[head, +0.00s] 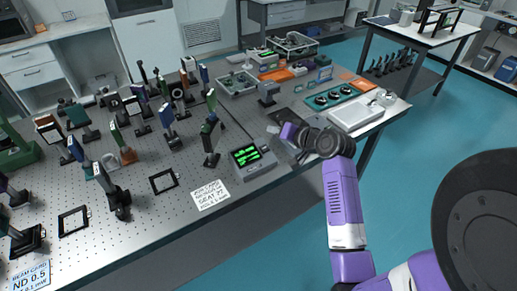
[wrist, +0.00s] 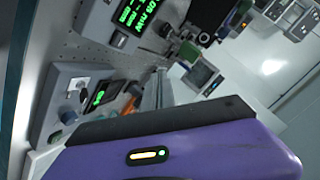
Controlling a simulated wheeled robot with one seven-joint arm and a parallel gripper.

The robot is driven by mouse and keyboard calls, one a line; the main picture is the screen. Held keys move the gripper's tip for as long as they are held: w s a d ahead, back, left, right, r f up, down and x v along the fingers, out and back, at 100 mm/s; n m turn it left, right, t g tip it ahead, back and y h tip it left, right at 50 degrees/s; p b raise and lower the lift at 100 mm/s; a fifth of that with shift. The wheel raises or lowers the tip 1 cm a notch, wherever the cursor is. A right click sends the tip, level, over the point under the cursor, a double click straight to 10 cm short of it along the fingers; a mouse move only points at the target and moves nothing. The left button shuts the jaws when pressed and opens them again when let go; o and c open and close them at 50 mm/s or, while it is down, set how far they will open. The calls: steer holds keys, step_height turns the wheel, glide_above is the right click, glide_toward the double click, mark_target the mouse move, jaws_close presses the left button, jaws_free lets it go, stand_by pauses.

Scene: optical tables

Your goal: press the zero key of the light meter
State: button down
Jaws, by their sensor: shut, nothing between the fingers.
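The light meter (head: 247,167) is a grey box with green digits on a dark display, near the front edge of the perforated table. Small keys sit beside its display, too small to read in the head view.
A grey box with a small green display (wrist: 64,88) shows at left in the wrist view. Mounted optics crowd the table left of the meter. A printed card (head: 210,194) lies in front. A teal tray with round dark items (head: 333,97) is behind my gripper.

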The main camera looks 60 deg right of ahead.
steer(key=shift+f, duration=0.15)
steer(key=b, duration=0.7)
glide_above(265, 148)
steer(key=s+a, duration=0.1)
steer(key=s, duration=0.1)
steer(key=f, duration=0.7)
steer(key=shift+s+a, duration=0.2)
steer(key=shift+w+d+f+b, duration=0.15)
steer(key=shift+w+f+b, duration=0.15)
steer(key=shift+f, duration=0.25)
stand_by(0.6)
steer(key=shift+d+f, duration=0.1)
steer(key=shift+f, duration=0.25)
steer(key=shift+w+f+b, duration=0.15)
steer(key=shift+f+b, duration=0.3)
stand_by(0.6)
steer(key=shift+r, duration=0.1)
steer(key=shift+s+r+p, duration=0.25)
steer(key=shift+r+p, duration=0.45)
steer(key=shift+p, duration=0.15)
steer(key=shift+r, duration=0.15)
